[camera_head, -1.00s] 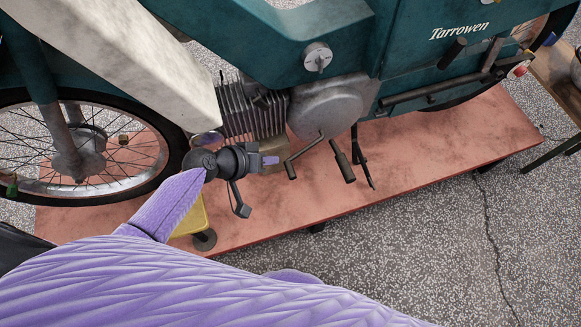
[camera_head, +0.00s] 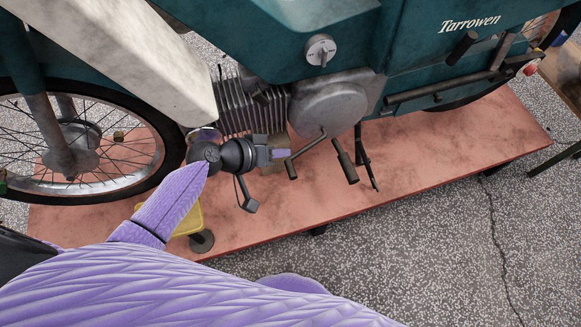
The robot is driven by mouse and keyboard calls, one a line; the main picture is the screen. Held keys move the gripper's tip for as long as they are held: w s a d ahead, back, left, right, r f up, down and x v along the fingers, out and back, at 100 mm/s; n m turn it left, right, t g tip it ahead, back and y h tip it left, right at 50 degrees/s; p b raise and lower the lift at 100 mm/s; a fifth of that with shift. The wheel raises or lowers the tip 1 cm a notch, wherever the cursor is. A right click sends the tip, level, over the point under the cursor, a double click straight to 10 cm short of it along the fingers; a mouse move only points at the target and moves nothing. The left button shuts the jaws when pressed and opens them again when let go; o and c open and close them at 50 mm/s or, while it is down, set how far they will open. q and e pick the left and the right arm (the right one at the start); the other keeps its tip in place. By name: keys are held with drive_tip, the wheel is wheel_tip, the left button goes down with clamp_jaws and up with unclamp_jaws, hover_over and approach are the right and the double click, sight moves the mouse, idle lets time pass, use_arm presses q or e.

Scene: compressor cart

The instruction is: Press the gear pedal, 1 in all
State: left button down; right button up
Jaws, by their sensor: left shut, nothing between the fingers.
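The gear pedal (camera_head: 308,150) appears to be the bent metal lever low on the engine side, below the round grey engine cover (camera_head: 328,108). Its dark rubber end (camera_head: 291,170) points down and left. My left gripper (camera_head: 285,153) is shut and empty, just left of the pedal's rubber end. In this view its tip lies almost against the pedal; I cannot tell whether they touch. My right gripper is not in view.
The green moped stands on a reddish platform (camera_head: 440,150). A footpeg (camera_head: 345,162) and a dark stand-like lever (camera_head: 366,160) hang right of the pedal. Engine fins (camera_head: 238,108) lie behind my gripper. The front wheel (camera_head: 130,180) is at left. The platform's front right is clear.

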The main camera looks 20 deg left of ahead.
use_arm(q)
drive_tip(key=f+b, duration=0.2)
drive_tip(key=f, duration=0.1)
drive_tip(key=f+b, duration=0.2)
drive_tip(key=shift+w+d+f, duration=0.25)
drive_tip(key=shift+w+d, duration=0.05)
drive_tip(key=shift+d, duration=0.1)
idle(0.3)
idle(0.7)
drive_tip(key=shift+f, duration=0.1)
idle(0.3)
drive_tip(key=shift+f+b, duration=0.3)
drive_tip(key=shift+b, duration=0.05)
